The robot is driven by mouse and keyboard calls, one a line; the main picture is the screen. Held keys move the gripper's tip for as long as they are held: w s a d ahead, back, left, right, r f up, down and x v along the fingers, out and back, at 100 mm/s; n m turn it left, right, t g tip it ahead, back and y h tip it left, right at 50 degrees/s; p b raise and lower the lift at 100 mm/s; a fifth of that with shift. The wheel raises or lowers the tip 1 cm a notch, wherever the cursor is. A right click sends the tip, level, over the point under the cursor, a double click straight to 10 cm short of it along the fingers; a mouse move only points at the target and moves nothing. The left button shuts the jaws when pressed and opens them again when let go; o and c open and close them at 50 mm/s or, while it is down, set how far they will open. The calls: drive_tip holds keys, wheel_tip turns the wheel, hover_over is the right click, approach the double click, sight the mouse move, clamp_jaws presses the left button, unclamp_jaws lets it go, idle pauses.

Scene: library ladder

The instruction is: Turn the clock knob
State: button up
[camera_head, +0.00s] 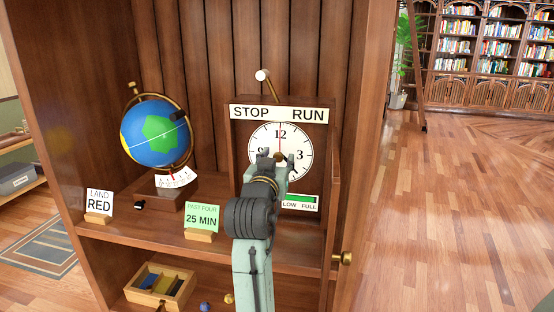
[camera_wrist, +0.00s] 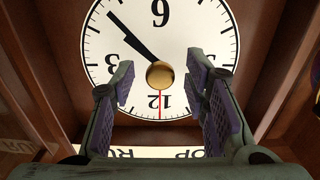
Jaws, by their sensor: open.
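A wooden clock shows a white dial (camera_head: 303,139) with black numerals under a STOP/RUN plate. Its round brass knob (camera_wrist: 160,74) sits at the dial centre; in the head view it shows small (camera_head: 281,157), close to the fingertips. The wrist view shows the dial (camera_wrist: 205,30) upside down. A dark hand runs from the knob between 3 and 6, and a thin red hand points at 12. My gripper (camera_head: 273,162) is in front of the dial, its fingers (camera_wrist: 160,82) apart on either side of the knob. I cannot tell whether they touch it.
A STOP/RUN lever (camera_head: 264,76) leans left above the clock. A globe (camera_head: 155,134), a LAND RED card (camera_head: 99,201) and a green PAST FOUR 25 MIN card (camera_head: 202,217) stand on the shelf left. A LOW/FULL gauge (camera_head: 300,203) is below the dial. A side panel (camera_head: 333,215) borders the clock.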

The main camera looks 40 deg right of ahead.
drive_tip(key=shift+c, duration=0.3)
clamp_jaws()
drive_tip(key=shift+m, duration=1.2)
drive_tip(key=shift+o, duration=0.3)
unclamp_jaws()
drive_tip(key=shift+a, duration=0.1)
drive_tip(key=v, duration=1.2)
